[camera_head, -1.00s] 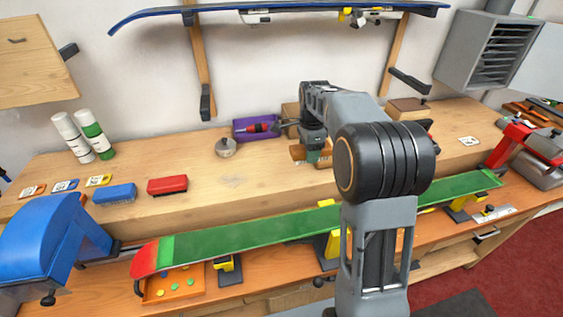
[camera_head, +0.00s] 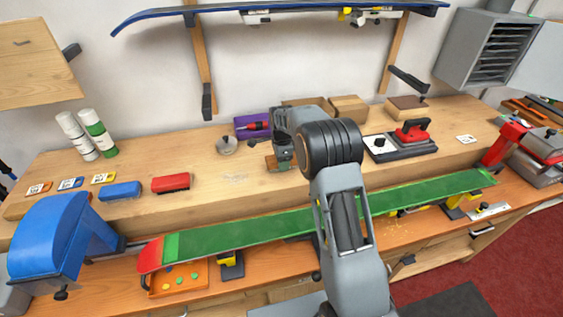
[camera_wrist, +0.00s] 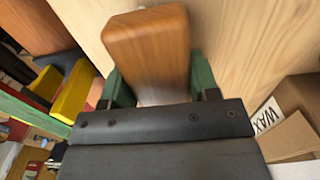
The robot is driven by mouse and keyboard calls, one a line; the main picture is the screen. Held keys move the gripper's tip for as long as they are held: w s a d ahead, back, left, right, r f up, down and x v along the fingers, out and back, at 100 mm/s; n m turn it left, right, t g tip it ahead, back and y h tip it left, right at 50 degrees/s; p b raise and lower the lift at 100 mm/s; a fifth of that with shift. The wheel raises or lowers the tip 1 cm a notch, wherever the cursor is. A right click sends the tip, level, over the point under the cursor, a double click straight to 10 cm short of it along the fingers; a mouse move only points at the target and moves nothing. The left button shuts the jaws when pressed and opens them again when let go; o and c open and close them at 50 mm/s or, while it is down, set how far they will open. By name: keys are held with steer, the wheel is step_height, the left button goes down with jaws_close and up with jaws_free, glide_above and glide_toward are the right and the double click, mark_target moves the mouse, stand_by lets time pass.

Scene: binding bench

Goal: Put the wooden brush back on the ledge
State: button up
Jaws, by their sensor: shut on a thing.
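My gripper (camera_wrist: 160,88) is shut on the wooden brush (camera_wrist: 148,45), whose brown wooden block stands out between the two green fingers in the wrist view. In the head view the gripper (camera_head: 284,158) is over the raised wooden ledge (camera_head: 215,187), and only a small brown part of the brush (camera_head: 271,162) shows beside it. The bristles are hidden. I cannot tell whether the brush touches the ledge.
A purple box (camera_head: 243,119), a small round pot (camera_head: 227,146) and a red block (camera_head: 170,182) stand on the ledge to the left. A red iron (camera_head: 411,131) is to the right. A green ski (camera_head: 230,233) lies in front.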

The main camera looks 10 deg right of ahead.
steer(key=shift+f, duration=0.55)
steer(key=shift+f, duration=0.1)
steer(key=o, duration=1)
